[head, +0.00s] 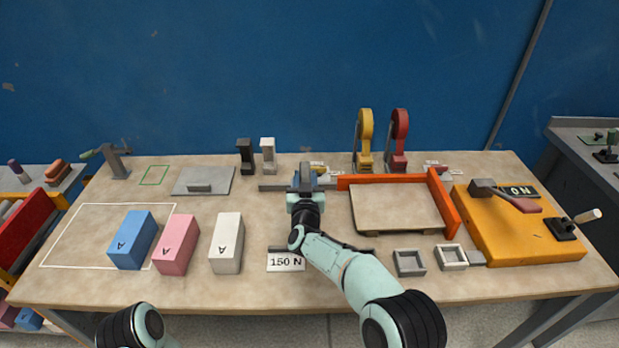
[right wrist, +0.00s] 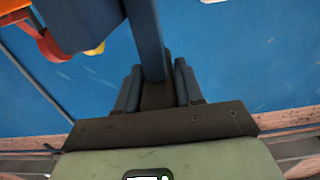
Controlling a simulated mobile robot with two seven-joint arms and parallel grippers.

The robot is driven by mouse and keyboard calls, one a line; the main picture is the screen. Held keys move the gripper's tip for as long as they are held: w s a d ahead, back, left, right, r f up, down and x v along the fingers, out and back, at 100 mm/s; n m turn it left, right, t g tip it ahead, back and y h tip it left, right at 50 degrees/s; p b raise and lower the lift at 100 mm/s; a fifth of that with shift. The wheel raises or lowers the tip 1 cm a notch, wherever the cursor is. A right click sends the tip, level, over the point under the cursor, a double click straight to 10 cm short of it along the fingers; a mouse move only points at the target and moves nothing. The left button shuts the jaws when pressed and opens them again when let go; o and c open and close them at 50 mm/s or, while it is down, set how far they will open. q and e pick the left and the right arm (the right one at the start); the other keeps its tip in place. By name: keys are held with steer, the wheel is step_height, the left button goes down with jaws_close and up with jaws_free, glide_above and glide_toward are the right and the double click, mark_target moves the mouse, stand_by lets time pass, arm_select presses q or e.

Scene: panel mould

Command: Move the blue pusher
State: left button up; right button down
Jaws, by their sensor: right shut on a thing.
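The blue pusher (head: 325,179) is mostly hidden behind my right gripper in the head view, at the back middle of the table beside the orange frame. My right gripper (head: 306,176) is at it, its arm reaching from the front. In the right wrist view a dark blue bar of the pusher (right wrist: 146,38) runs between the two fingers of the gripper (right wrist: 155,85), which are shut on it. I cannot tell whether the pusher touches the table. My left gripper is out of view; only a piece of that arm shows at the bottom left.
An orange L-shaped frame (head: 440,203) borders a beige panel (head: 398,209) to the right. A grey rail (head: 274,187) lies behind the gripper. The 150 N label (head: 286,262) lies in front. Yellow and red clamps (head: 397,141) stand behind. Blue, pink and white blocks (head: 227,243) stand left.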

steer(key=shift+a, duration=0.25)
steer(key=c, duration=1)
jaws_free()
steer(key=shift+o, duration=1)
steer(key=shift+a, duration=0.1)
steer(key=shift+s, duration=0.15)
steer(key=s+b, duration=0.1)
steer(key=s, duration=1.2)
steer(key=shift+d, duration=0.25)
